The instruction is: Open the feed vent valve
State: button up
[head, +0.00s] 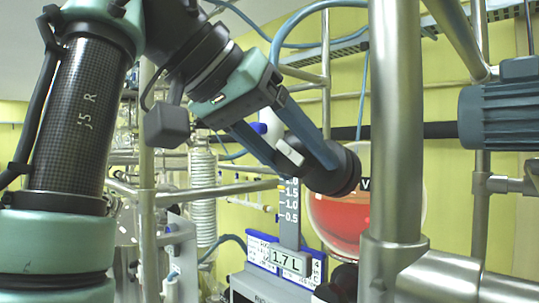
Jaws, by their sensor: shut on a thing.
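My gripper (308,166) reaches down and to the right from my arm in the head view. The knob stands in front of the glass vessel with red liquid (340,220). No readable label marks it as the feed vent valve, and the fingers hide part of it. A small white piece (290,151) shows between the fingers.
A thick steel post (396,120) stands close to the right of the knob. Steel rails (235,192) cross behind. A 1.7 L display (286,260) is below the gripper. Blue hoses run above.

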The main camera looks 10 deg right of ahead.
jog(key=n+g+h, duration=0.1)
jog(key=n, duration=0.2)
jog(key=shift+n+h, duration=0.3)
jog(key=n+g+h, duration=0.1)
jog(key=n, duration=0.2)
jog(key=shift+n+h, duration=0.4)
dwell(0.4)
jog(key=o, duration=1.4)
jog(key=v, duration=1.3)
